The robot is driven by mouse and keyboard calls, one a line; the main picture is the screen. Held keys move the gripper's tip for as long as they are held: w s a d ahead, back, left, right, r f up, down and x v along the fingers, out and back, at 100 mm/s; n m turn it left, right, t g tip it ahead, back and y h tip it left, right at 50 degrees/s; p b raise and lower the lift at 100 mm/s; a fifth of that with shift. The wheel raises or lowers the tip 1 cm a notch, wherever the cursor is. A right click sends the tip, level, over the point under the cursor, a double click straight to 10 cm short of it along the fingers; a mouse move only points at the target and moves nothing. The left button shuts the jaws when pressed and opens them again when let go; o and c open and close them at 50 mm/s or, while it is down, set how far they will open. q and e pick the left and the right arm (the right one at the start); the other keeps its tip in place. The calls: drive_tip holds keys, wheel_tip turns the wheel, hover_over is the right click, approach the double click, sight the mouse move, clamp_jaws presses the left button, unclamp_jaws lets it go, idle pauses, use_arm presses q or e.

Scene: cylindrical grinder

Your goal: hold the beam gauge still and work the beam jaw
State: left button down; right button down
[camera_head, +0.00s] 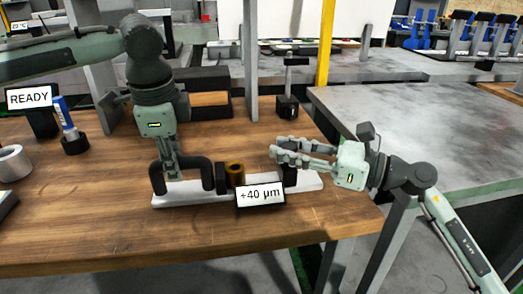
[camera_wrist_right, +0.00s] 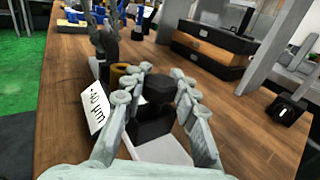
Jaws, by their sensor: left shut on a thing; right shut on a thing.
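The beam gauge (camera_head: 185,194) is a pale bar lying on the wooden bench, with a black arched handle (camera_head: 208,170) at its left. A brass-coloured ring (camera_head: 236,174) stands beside a black upright on the bar. The black beam jaw (camera_head: 289,178) is at the bar's right end; the right wrist view shows it as a dark block (camera_wrist_right: 155,92). My left gripper (camera_head: 176,172) points down and is shut on the handle. My right gripper (camera_head: 277,152) reaches in from the right, its fingers on both sides of the beam jaw and shut on it.
A dark stand with a blue-topped tool (camera_head: 67,135) and a metal ring (camera_head: 14,163) are at the bench's left. Black and wooden boxes (camera_head: 210,99) and a small black stand (camera_head: 287,106) are behind the gauge. A grey table (camera_head: 430,120) stands at the right. The bench front is clear.

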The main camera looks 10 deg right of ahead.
use_arm(q)
drive_tip(key=shift+w+a, duration=0.1)
use_arm(e)
drive_tip(key=shift+w+d, duration=0.1)
drive_tip(key=shift+d, duration=0.55)
drive_tip(key=c, duration=1.1)
unclamp_jaws()
drive_tip(key=shift+c, duration=0.2)
drive_tip(key=v, duration=1.2)
drive_tip(key=shift+a, duration=0.1)
use_arm(q)
drive_tip(key=c, duration=1.3)
unclamp_jaws()
